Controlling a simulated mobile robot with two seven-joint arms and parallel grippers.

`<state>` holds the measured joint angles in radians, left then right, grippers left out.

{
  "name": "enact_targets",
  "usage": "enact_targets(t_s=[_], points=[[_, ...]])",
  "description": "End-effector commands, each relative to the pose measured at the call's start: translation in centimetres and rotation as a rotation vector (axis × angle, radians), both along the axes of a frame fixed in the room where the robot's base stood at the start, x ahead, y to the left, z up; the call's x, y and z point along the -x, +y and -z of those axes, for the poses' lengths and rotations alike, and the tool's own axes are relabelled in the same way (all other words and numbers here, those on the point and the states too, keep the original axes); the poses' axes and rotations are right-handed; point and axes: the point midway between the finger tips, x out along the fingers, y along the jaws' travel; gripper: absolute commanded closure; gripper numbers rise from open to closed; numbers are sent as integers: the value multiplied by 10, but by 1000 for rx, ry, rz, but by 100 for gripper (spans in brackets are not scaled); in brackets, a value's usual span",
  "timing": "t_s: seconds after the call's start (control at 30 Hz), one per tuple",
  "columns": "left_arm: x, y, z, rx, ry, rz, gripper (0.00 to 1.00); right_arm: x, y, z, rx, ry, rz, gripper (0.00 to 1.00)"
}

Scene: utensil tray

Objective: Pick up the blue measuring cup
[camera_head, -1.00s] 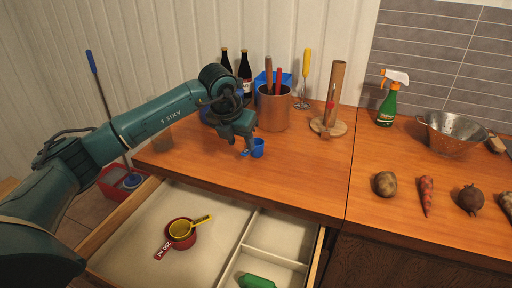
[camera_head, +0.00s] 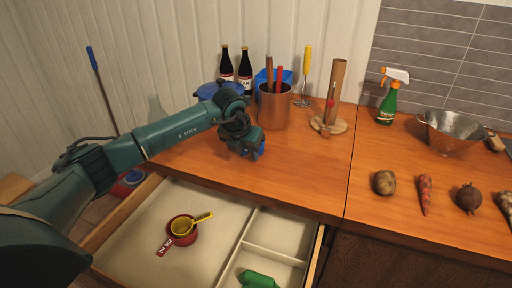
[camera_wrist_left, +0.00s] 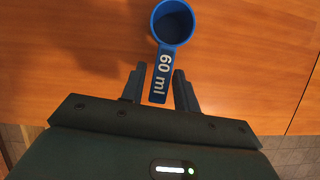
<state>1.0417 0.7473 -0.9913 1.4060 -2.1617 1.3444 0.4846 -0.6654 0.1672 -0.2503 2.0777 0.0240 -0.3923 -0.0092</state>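The blue measuring cup (camera_wrist_left: 174,24) lies on the wooden counter, its handle marked "60 ml" pointing toward my left gripper (camera_wrist_left: 160,88) in the left wrist view. The gripper is open, with one finger on each side of the handle and a gap to it on both sides. In the head view my left gripper (camera_head: 250,152) is low over the counter and hides most of the blue cup (camera_head: 261,150). My right gripper is in neither view.
The open drawer (camera_head: 210,240) below holds a red measuring cup (camera_head: 186,236), a yellow one (camera_head: 182,227) and a green object (camera_head: 258,280). A copper utensil pot (camera_head: 273,108) and dark bottles (camera_head: 245,75) stand behind.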

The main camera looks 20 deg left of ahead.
Motion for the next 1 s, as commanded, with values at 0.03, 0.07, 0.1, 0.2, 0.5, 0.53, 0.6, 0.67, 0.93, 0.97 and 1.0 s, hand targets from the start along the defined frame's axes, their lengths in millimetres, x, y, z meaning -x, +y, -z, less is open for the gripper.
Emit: enact_targets(t_s=[0.03,0.07,0.1,0.2,0.5,0.53,0.6,0.67,0.93,0.97,1.0], points=[[0,0,0,0,0,0,74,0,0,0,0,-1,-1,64],[0,0,0,0,0,0,76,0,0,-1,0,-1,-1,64],[0,0,0,0,0,0,79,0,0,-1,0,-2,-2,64],[0,0,0,0,0,0,88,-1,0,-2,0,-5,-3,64],[0,0,-1,0,-1,0,100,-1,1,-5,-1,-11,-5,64],[0,0,-1,0,-1,0,100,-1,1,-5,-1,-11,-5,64],[0,0,-1,0,-1,-1,100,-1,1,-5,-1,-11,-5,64],[0,0,-3,0,-2,-1,100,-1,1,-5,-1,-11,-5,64],[-1,0,-46,2,-6,-1,100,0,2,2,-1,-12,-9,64],[-1,0,-52,1,-6,0,100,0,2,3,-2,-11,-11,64],[-1,0,-61,0,-6,0,100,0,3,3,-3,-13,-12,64]])
